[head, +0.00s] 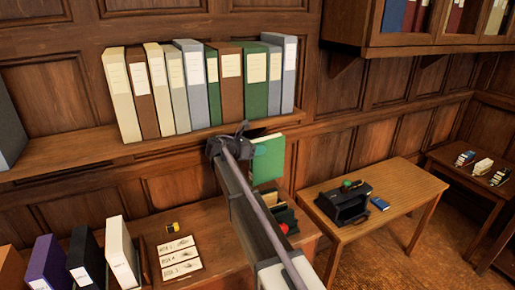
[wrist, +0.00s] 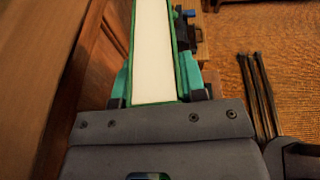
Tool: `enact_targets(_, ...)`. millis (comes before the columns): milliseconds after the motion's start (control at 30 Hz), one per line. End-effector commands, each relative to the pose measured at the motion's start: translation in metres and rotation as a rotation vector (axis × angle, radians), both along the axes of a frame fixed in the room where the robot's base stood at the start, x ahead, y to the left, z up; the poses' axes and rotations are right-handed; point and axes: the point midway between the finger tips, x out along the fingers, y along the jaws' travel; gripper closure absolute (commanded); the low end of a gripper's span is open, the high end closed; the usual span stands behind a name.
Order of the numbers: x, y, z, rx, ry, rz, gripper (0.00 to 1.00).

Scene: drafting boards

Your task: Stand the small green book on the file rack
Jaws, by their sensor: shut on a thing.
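The small green book (head: 270,162) is held in the air in front of the wall, just below the long shelf's edge. My gripper (head: 258,148) is shut on it from the left side. In the wrist view, my gripper (wrist: 163,88) has a teal finger on each side of the book (wrist: 153,50), whose pale page edges face the camera between green covers.
A wall shelf (head: 70,153) carries a row of binders (head: 188,85). The lower desk (head: 215,225) holds cards (head: 180,258), a yellow item (head: 173,228), upright binders and a dark green holder (head: 285,216), partly behind my arm. A blue item (head: 380,204) lies beside the black holder.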

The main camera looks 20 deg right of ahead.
Motion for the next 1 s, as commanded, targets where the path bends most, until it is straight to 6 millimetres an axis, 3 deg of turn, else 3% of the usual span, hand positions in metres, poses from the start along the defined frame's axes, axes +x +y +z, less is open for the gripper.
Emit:
enact_targets(100, -0.0098, -0.0015, 0.0004, 0.0, -0.002, 0.208, 1.0)
enact_targets(500, -0.0034, -0.0013, -0.0002, 0.006, -0.001, 0.915, 1.0)
enact_targets(1000, -0.0011, 0.0004, 0.0006, 0.0, -0.002, 0.97, 1.0)
